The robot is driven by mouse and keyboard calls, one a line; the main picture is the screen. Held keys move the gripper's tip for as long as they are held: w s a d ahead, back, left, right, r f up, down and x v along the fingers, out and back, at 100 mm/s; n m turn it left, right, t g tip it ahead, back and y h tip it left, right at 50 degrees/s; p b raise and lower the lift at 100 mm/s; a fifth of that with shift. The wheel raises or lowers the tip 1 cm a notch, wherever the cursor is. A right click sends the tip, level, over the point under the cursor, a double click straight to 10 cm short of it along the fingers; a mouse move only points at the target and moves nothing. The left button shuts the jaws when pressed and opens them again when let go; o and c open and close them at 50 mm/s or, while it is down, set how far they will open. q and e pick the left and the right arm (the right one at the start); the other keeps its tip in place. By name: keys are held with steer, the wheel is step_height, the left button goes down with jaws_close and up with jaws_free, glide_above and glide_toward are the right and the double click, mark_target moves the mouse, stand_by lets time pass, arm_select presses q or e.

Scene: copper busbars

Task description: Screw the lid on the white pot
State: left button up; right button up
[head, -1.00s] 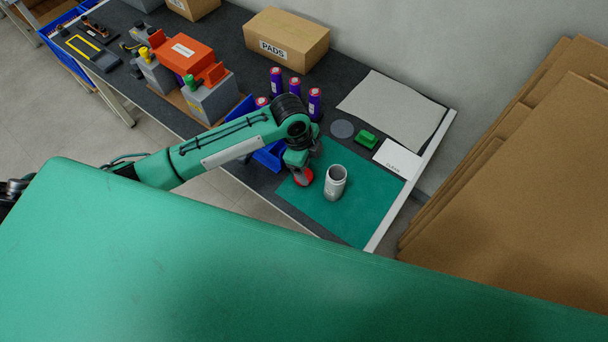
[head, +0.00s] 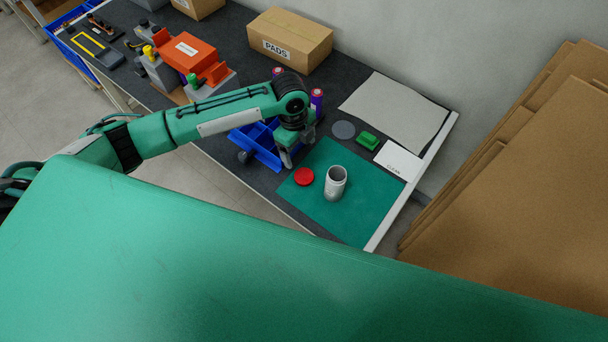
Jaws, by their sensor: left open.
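The white pot (head: 335,184) stands upright and open-topped on the green mat (head: 362,204). The red lid (head: 303,176) lies on the mat just left of the pot, apart from it. My left gripper (head: 287,160) is open and empty, up and to the left of the lid, near the blue bin. Its fingers point down and are small in the picture. My right gripper is not in view.
A blue divided bin (head: 259,146) sits behind the left gripper at the table's front edge. Purple cylinders (head: 316,98) stand behind the arm. A green block (head: 367,139), a grey disc (head: 343,130) and a white card (head: 398,160) lie beyond the mat.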

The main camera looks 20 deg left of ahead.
arm_select(q)
steer(key=p, duration=0.1)
glide_above(304, 176)
steer(key=f, duration=0.4)
steer(key=a+f, duration=0.1)
steer(key=f, duration=0.1)
steer(key=shift+w+f, duration=0.1)
steer(key=shift+w, duration=0.1)
steer(key=shift+d+f, duration=0.1)
steer(key=shift+f, duration=0.4)
steer(key=shift+f, duration=0.1)
steer(key=shift+f+p, duration=0.3)
steer(key=shift+p, duration=0.15)
steer(key=f, duration=0.1)
steer(key=f+p, duration=0.1)
steer(key=f, duration=0.1)
steer(key=shift+s+d+f, duration=0.1)
steer(key=shift+d+f, duration=0.05)
steer(key=shift+d, duration=0.05)
steer(key=shift+f, duration=0.55)
